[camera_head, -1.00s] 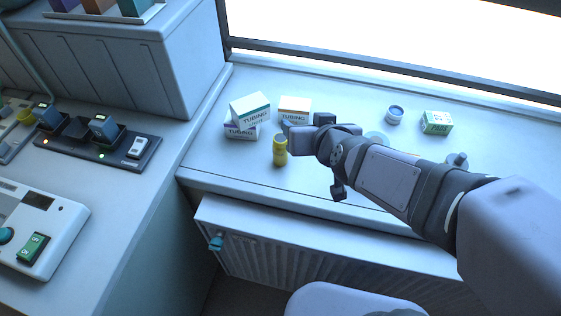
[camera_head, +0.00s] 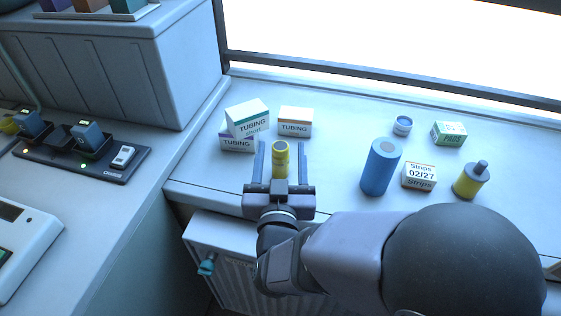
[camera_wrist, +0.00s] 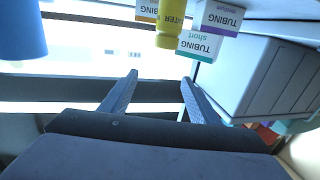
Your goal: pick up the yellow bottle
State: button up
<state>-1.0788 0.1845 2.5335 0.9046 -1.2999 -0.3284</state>
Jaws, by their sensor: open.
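The yellow bottle (camera_head: 280,160) stands upright on the white ledge, in front of the tubing boxes. My gripper (camera_head: 280,150) is open, and in the head view its two fingers lie one on each side of the bottle. In the wrist view the picture is upside down; the yellow bottle (camera_wrist: 168,28) shows at the top, past the tips of the open gripper (camera_wrist: 158,78). No contact between fingers and bottle is visible. A second, partly yellow container (camera_head: 468,181) with a grey top stands far to the right.
Tubing boxes (camera_head: 248,118) are stacked behind the bottle, with another tubing box (camera_head: 295,121) beside them. A blue cylinder (camera_head: 380,168), a strips box (camera_head: 419,176), a green box (camera_head: 449,133) and a small blue-white jar (camera_head: 403,125) stand to the right. The ledge between the bottle and cylinder is clear.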

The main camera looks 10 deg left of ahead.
aim_at(280, 160)
notch_tip(280, 160, down, 7)
jog(key=shift+f, duration=0.1)
jog(key=shift+p+x, duration=1.05)
jog(key=shift+x, duration=2.6)
jog(key=shift+a, duration=0.15)
jog(key=shift+c, duration=0.7)
jog(key=c, duration=1.1)
jog(key=shift+r, duration=5)
